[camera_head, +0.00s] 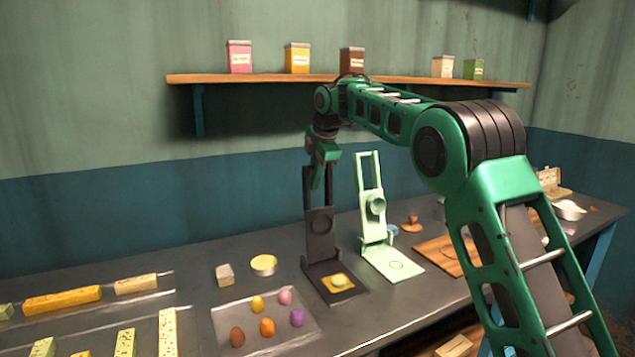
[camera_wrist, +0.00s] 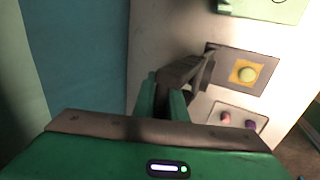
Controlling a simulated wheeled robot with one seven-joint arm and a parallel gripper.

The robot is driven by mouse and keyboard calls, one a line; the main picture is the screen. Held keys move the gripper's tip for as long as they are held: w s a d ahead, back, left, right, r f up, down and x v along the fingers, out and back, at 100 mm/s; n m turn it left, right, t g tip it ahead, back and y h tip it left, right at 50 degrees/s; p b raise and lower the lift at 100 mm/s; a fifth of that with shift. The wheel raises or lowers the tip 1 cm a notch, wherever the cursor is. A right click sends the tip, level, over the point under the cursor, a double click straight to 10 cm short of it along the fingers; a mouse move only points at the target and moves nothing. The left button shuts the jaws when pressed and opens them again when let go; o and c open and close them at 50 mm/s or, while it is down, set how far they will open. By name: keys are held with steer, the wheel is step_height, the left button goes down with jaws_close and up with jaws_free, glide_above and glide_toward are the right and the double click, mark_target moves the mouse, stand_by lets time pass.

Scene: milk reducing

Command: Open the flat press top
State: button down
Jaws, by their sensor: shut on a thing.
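The dark flat press stands on the table with its top (camera_head: 320,222) raised about upright. Its base (camera_head: 317,272) lies flat on the table and holds a yellow square with a round yellow-green lump on it. My gripper (camera_head: 317,180) is shut on the handle frame at the upper end of the dark top. In the wrist view my fingers (camera_wrist: 164,98) close on the dark top (camera_wrist: 185,72), seen nearly edge-on, with the base (camera_wrist: 262,88) beyond it. The exact contact is partly hidden by the fingers.
A pale green press (camera_head: 373,205) with its top upright stands close on the right. A tray (camera_head: 222,318) with several coloured lumps lies in front to the left. A wooden board (camera_head: 432,250) lies farther right. A shelf (camera_head: 270,78) with several boxes runs along the wall behind.

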steer(key=shift+d+f, duration=0.3)
steer(key=shift+f, duration=0.15)
steer(key=c, duration=1.8)
jaws_free()
steer(key=shift+w, duration=0.2)
steer(key=shift+s+a+r, duration=0.1)
steer(key=shift+a+r, duration=0.1)
steer(key=shift+r, duration=0.1)
steer(key=shift+r, duration=0.1)
steer(key=v, duration=1)
steer(key=shift+r, duration=0.2)
